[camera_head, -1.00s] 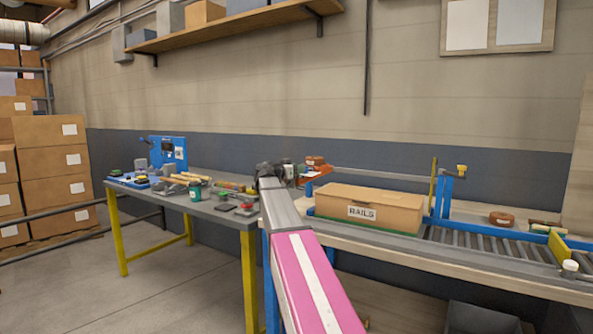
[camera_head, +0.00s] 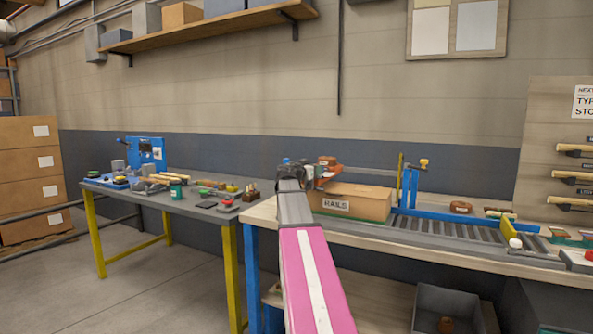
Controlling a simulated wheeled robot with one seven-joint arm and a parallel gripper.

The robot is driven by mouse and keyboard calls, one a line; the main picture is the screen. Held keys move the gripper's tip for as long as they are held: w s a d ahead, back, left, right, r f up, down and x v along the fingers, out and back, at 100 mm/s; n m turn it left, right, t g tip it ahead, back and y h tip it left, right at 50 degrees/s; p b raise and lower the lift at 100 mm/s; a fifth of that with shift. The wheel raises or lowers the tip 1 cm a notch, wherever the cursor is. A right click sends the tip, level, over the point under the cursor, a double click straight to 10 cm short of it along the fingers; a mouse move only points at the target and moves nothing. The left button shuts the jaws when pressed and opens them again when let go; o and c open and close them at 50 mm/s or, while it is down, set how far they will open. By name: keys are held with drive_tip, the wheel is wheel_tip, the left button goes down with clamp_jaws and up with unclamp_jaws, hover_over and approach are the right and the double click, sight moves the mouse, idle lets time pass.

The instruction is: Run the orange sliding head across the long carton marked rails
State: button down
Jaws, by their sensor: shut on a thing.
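The long carton marked RAILS (camera_head: 360,204) lies on the conveyor bench, its label facing me. The orange sliding head (camera_head: 329,171) sits above the carton's left end, in front of a grey rail that runs to the right. My gripper (camera_head: 316,173) is at the left side of the sliding head and is shut on it. The fingers are small and partly hidden by my own arm, so the exact grip does not show.
A blue post frame (camera_head: 408,187) stands just right of the carton. Rollers (camera_head: 450,232) run on to the right. A tool-covered table (camera_head: 185,205) stands at left. A grey bin (camera_head: 447,310) is below the bench.

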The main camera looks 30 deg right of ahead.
drive_tip(key=s+d, duration=0.5)
drive_tip(key=s, duration=0.2)
drive_tip(key=s+d, duration=0.6)
drive_tip(key=s, duration=0.1)
drive_tip(key=s+d, duration=0.6)
drive_tip(key=s, duration=0.1)
drive_tip(key=shift+s, duration=0.4)
drive_tip(key=c, duration=0.7)
unclamp_jaws()
drive_tip(key=shift+s, duration=0.15)
drive_tip(key=shift+o, duration=0.2)
drive_tip(key=v, duration=1)
drive_tip(key=shift+a, duration=0.35)
drive_tip(key=shift+s, duration=0.1)
